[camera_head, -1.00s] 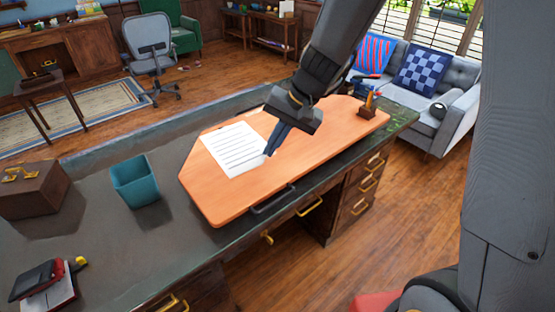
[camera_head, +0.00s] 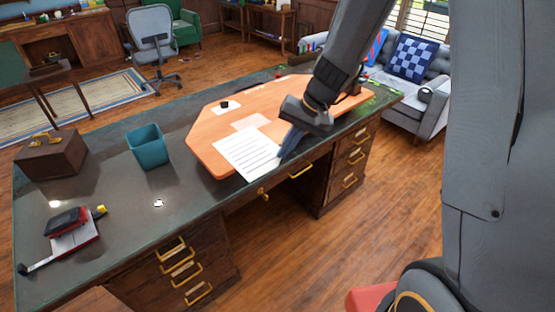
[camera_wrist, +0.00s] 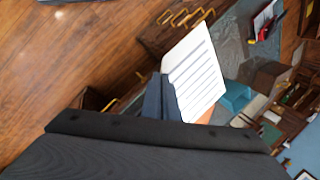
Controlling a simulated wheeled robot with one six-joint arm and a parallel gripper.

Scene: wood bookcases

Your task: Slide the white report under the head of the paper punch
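The white report (camera_head: 245,155), a sheet with printed lines, is at the front edge of the orange board, its near corner reaching past the desk's front edge. My gripper (camera_head: 286,146) is at its right edge with the fingers closed on it. The wrist view shows the report (camera_wrist: 195,75) sticking out from the dark fingers (camera_wrist: 163,98). The paper punch (camera_head: 72,222), red and black with a yellow knob, stands at the desk's left end, well apart from the report. It also shows small at the top of the wrist view (camera_wrist: 265,18).
A teal bin (camera_head: 149,148) and a brown box with a gold handle (camera_head: 52,155) stand behind and left of the report. A small black object (camera_head: 225,104) sits on the orange board (camera_head: 208,130). The dark desktop before the punch is mostly clear.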

